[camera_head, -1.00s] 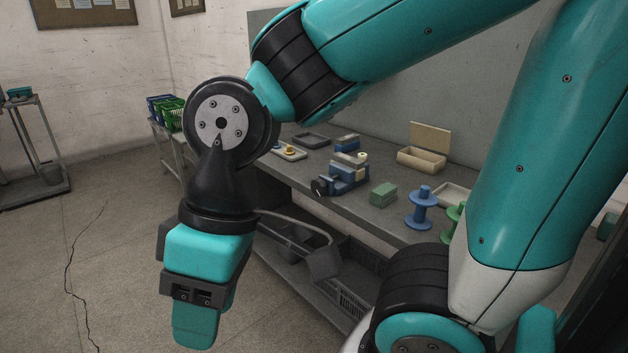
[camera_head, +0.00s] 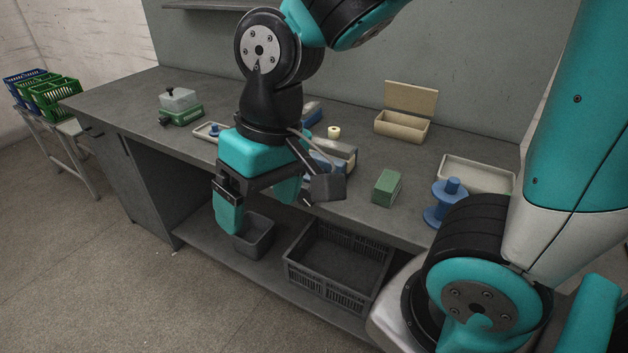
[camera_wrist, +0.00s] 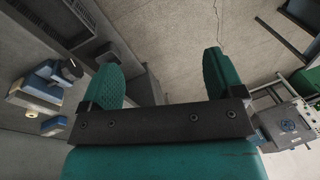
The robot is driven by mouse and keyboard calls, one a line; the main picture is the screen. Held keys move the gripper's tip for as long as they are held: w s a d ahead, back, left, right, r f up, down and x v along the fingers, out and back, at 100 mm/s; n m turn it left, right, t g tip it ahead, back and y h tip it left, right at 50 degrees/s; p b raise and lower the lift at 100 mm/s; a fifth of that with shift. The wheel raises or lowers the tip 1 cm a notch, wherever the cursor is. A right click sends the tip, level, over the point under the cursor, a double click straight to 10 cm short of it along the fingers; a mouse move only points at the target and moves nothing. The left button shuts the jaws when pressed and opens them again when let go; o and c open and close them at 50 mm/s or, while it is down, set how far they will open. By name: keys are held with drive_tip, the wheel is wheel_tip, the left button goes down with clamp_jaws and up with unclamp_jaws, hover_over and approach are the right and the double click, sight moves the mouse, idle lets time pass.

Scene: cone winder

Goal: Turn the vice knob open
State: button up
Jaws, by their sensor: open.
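The vice (camera_head: 346,153), blue with a pale top, stands on the workbench, partly hidden behind my gripper in the head view. Its dark round knob (camera_wrist: 72,69) shows on the near end of the vice (camera_wrist: 40,86) at the left of the wrist view; the knob is hidden in the head view. My gripper (camera_head: 258,204) is open and empty, fingers pointing down, in front of the bench edge. In the wrist view, the two teal fingers of my gripper (camera_wrist: 158,68) are wide apart, with floor between them, and the vice lies outside them, untouched.
On the workbench (camera_head: 150,90) are a green block (camera_head: 386,188), a blue spool (camera_head: 446,203), an open beige box (camera_head: 401,129), a pale tray (camera_head: 478,174) and a green-based device (camera_head: 181,107). Grey crates (camera_head: 340,262) sit on the lower shelf.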

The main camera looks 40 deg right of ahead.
drive_tip(key=w+d+f+m+h+p, duration=0.2)
drive_tip(key=w+d+m+h, duration=0.1)
drive_tip(key=w+d+m, duration=0.45)
drive_tip(key=m+h, duration=0.4)
drive_tip(key=m, duration=0.4)
approach(304, 205)
drive_tip(key=p+x, duration=0.1)
drive_tip(key=x, duration=0.1)
drive_tip(key=p+x, duration=0.1)
drive_tip(key=x, duration=0.2)
drive_tip(key=d+x, duration=0.1)
drive_tip(key=x, duration=0.1)
drive_tip(key=shift+w+d+f+p, duration=0.1)
drive_tip(key=shift+w+d+p, duration=0.15)
drive_tip(key=shift+w+p, duration=0.15)
drive_tip(key=c, duration=0.9)
drive_tip(key=g+h, duration=0.1)
drive_tip(key=g, duration=0.2)
drive_tip(key=shift+f+n+h, duration=0.1)
drive_tip(key=shift+n+h, duration=0.15)
drive_tip(key=shift+h, duration=0.05)
drive_tip(key=shift+g, duration=0.4)
